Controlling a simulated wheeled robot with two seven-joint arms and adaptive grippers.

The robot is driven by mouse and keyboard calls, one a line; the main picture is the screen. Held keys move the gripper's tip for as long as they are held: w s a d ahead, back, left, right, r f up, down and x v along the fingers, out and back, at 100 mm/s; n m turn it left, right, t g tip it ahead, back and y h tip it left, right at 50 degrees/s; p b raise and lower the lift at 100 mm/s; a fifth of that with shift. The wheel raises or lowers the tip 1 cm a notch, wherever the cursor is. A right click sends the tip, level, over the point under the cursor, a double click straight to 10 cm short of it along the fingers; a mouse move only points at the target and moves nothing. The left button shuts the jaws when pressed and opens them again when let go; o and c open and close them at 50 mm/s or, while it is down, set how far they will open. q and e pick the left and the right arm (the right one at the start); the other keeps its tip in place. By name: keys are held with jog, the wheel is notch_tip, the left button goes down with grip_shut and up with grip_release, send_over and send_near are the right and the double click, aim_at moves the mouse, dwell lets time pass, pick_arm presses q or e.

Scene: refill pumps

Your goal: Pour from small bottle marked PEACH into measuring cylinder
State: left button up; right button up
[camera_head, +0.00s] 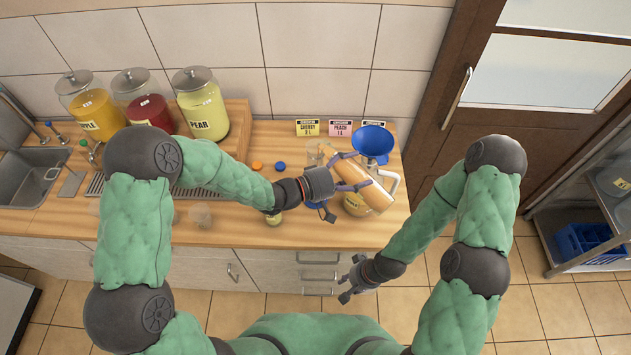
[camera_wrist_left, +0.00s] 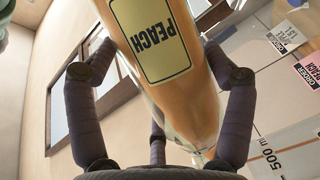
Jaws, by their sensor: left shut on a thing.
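My left gripper (camera_head: 352,172) is shut on the orange-filled bottle (camera_head: 375,194), held tilted above the counter's right part. The left wrist view shows its yellow PEACH label (camera_wrist_left: 151,38) between the fingers, with its clear neck toward the lower right. The clear measuring cylinder (camera_head: 314,157) stands left of the bottle, partly hidden; its 500 m marking (camera_wrist_left: 268,152) shows at lower right in the wrist view. I cannot tell whether the bottle's mouth is over the cylinder or whether liquid flows. My right gripper (camera_head: 352,279) is open and empty, low in front of the counter.
A blue funnel (camera_head: 372,141) sits behind the bottle, near a jug handle (camera_head: 390,181). Order cards (camera_head: 340,128) stand at the back. Large jars, including PEAR (camera_head: 201,112), stand left on a wooden stand. A small bottle (camera_head: 273,220) stands near the front edge.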

pick_arm(q)
jog(key=shift+r, duration=0.15)
jog(key=shift+r+p, duration=0.15)
jog(key=shift+p, duration=0.15)
jog(key=shift+r+n+p, duration=0.25)
jog(key=shift+n+p, duration=0.1)
jog(key=shift+n, duration=0.05)
jog(key=shift+w+r+p, duration=0.1)
jog(key=shift+r+p, duration=0.1)
jog(key=shift+p, duration=0.1)
jog(key=shift+r+n+h+p, duration=0.3)
jog(key=shift+r+n+p, duration=0.15)
jog(key=shift+n+p, duration=0.1)
jog(key=shift+a+r, duration=0.1)
jog(key=shift+r, duration=0.05)
dwell(5.8)
